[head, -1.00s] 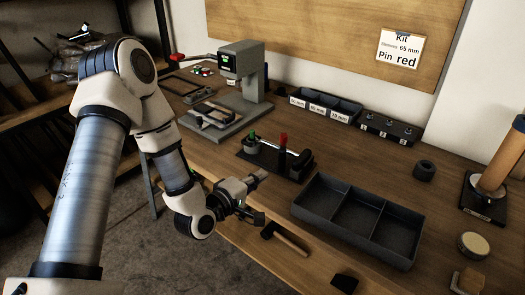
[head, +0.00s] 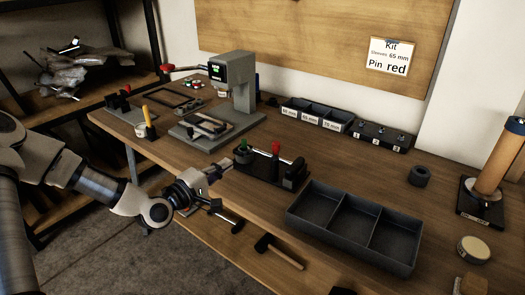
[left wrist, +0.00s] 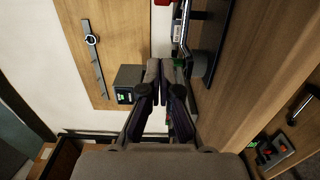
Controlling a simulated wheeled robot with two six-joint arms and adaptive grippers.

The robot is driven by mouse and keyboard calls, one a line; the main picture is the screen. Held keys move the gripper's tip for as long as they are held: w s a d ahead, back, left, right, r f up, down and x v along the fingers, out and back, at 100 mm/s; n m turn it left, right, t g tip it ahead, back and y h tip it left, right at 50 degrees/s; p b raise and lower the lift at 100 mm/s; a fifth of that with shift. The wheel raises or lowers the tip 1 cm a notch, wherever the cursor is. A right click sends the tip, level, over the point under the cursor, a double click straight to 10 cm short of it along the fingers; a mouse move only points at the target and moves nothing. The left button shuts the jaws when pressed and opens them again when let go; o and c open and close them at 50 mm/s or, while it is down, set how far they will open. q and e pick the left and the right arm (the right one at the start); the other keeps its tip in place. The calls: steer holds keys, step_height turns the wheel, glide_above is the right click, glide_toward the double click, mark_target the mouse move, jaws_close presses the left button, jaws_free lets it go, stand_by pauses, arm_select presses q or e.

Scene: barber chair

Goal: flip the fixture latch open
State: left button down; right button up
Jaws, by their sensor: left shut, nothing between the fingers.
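The black fixture (head: 262,178) stands near the front edge of the bench. It has a green knob (head: 243,155), a red-tipped handle (head: 275,148) and a pale metal bar across its top. My left gripper (head: 222,168) is at its left end, fingers pointing towards the green knob. Which part is the latch is unclear. My right gripper is not in view.
A press (head: 235,80) stands behind the fixture. An empty divided black tray (head: 352,232) is to its right, and labelled bins (head: 318,112) are at the back. Bare wood lies between fixture and bins.

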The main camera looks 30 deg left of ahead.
arm_select(q)
steer(key=b, duration=0.2)
glide_toward(276, 144)
steer(key=w+a+f, duration=0.1)
steer(key=w+a, duration=0.3)
steer(key=w, duration=0.1)
steer(key=shift+w+d+f, duration=0.1)
steer(key=shift+w+d, duration=0.4)
steer(key=shift+d, duration=0.3)
steer(key=shift+w+d+f, duration=0.1)
steer(key=shift+w+d, duration=0.4)
steer(key=shift+d, duration=0.35)
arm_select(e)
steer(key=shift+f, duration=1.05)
